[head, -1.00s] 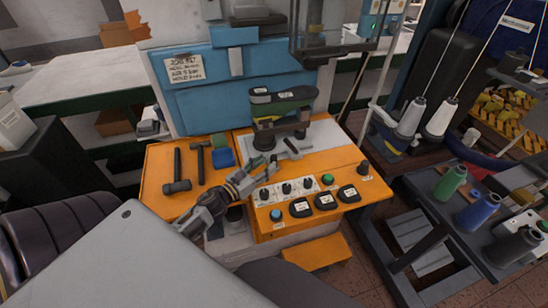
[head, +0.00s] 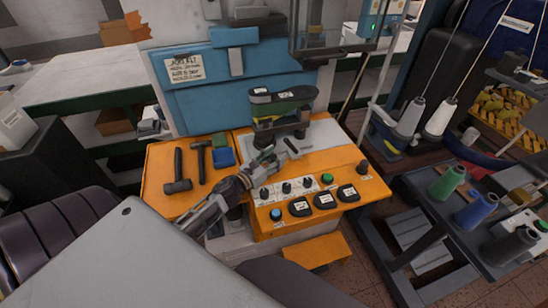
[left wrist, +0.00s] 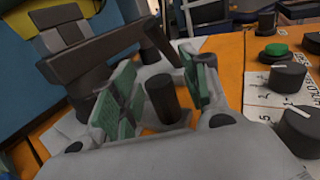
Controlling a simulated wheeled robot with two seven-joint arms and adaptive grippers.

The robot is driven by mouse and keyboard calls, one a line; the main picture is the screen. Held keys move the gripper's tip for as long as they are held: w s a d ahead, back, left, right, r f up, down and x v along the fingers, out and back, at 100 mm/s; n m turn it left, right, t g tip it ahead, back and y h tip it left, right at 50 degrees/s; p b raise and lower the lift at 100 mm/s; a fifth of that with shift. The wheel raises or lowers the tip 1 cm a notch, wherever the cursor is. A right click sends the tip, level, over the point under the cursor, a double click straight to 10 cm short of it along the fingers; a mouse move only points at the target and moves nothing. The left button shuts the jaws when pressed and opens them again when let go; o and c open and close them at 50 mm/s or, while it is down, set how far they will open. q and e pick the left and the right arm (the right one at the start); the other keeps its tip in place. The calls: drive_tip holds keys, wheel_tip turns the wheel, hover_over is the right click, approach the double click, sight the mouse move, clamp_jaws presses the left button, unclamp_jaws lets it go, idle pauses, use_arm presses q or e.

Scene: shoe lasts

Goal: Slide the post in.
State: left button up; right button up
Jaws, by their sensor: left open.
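My left gripper (head: 266,160) is open over the front of the orange machine table, just before the clamp fixture. In the left wrist view its two green-padded fingers (left wrist: 160,92) stand on either side of a short dark upright post (left wrist: 163,100). Gaps show between the post and the pads. In the head view the gripper hides most or all of this post. Behind it stands the dark fixture with a green-and-yellow part (head: 280,108), on a grey plate (head: 322,135). My right gripper is not in view.
A rack with thread cones (head: 441,118) stands at the right.

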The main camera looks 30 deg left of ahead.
sight(293, 149)
use_arm(q)
clamp_jaws()
idle(0.3)
drive_tip(key=shift+w+d, duration=0.1)
drive_tip(key=shift+w, duration=0.05)
drive_tip(key=shift+w+d+f, duration=0.1)
drive_tip(key=shift+w+d, duration=1.35)
drive_tip(key=shift+w, duration=0.2)
unclamp_jaws()
drive_tip(key=shift+a, duration=0.1)
drive_tip(key=shift+s, duration=0.15)
